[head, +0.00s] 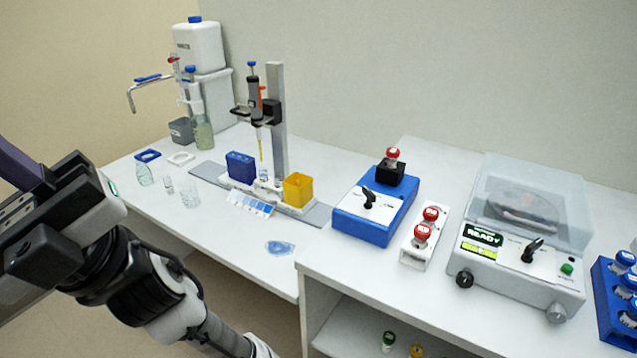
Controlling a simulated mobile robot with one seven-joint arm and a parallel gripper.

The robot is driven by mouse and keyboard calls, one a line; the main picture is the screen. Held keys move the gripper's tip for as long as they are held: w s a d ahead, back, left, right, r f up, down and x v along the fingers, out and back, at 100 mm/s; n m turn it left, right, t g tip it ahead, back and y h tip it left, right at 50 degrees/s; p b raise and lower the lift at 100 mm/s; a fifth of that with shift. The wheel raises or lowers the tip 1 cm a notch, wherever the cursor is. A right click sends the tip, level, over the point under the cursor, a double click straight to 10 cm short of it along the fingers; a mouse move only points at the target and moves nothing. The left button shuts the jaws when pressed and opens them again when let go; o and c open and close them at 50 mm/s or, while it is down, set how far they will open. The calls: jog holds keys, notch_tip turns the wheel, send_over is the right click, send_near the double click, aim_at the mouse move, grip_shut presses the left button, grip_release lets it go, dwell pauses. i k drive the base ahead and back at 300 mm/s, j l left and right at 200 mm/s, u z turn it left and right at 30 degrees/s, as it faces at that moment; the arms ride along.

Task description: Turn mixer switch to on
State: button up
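The mixer (368,230) is a blue box with a white top panel. It stands at the left end of the nearer, right-hand bench. Its switch (369,198) is a small black lever on the panel, leaning toward the back left; the marks beside it are too small to read. A black cup (390,176) at the mixer's back holds a red-capped vial (392,157). The dark end of my arm, with my gripper (45,225), is at the left edge, far from the mixer. Its fingers cannot be made out clearly.
A white rack (425,247) with red-capped vials stands just right of the mixer. Further right are a clear-lidded machine (522,255) reading READY and a blue tube rack (607,312). A pipette stand (277,130) is behind left. Bare bench lies in front of the mixer.

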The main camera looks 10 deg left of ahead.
aim_at(370, 196)
jog(key=i+j+z, duration=0.35)
jog(key=j, duration=1.5)
jog(key=k+j+z, duration=0.1)
jog(key=j+z, duration=0.3)
jog(key=j, duration=1.4)
jog(key=i, duration=0.5)
